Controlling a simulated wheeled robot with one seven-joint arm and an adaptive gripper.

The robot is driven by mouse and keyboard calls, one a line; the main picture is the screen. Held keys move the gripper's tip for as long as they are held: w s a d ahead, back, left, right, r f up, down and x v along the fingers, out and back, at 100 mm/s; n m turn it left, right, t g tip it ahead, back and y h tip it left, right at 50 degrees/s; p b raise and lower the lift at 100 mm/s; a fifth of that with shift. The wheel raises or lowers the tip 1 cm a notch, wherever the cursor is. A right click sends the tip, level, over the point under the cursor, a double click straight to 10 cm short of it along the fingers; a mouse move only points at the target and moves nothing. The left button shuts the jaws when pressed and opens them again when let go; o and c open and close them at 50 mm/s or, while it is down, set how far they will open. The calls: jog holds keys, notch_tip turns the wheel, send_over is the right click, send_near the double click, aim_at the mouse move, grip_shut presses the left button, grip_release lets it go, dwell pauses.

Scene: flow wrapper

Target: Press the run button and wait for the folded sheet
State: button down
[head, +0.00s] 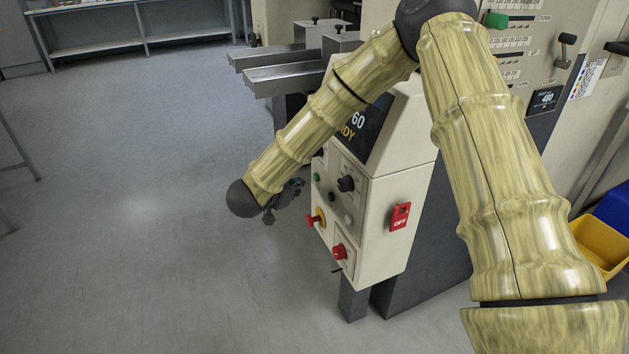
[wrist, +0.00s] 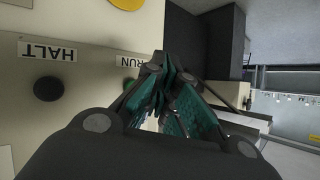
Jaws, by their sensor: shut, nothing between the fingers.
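The run button is a green button (head: 317,177) on the front panel of a cream control box, left of a dark button (head: 331,197). In the wrist view a sliver of the green run button (wrist: 128,86) shows below the upside-down RUN label (wrist: 137,62), mostly hidden by a finger. My gripper (wrist: 165,76) is shut and empty, its fingertips close to that button. I cannot tell whether they touch it. In the head view my gripper (head: 292,188) is at the left of the panel, partly hidden by my arm. No folded sheet is visible.
The black HALT button (wrist: 48,88) is beside the run button. A red-and-yellow stop knob (head: 316,218), a red knob (head: 340,251) and a red OFF switch (head: 400,216) are on the box. The display (head: 362,130) reads "60" and "DY", partly covered. Metal trays (head: 290,75) stand behind.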

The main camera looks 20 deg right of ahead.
jog(key=shift+d+r, duration=0.1)
jog(key=shift+d, duration=0.7)
jog(key=shift+d+r+p, duration=0.1)
jog(key=shift+d+p, duration=0.2)
jog(key=shift+p, duration=0.5)
dwell(0.4)
jog(key=shift+d+p, duration=0.4)
jog(key=shift+d, duration=0.15)
dwell(1.0)
jog(key=shift+a, duration=0.2)
jog(key=shift+a+p, duration=0.55)
jog(key=shift+a, duration=0.1)
jog(key=shift+a, duration=0.1)
jog(key=a+p, duration=0.1)
jog(key=a, duration=0.3)
jog(key=shift+a+p, duration=0.4)
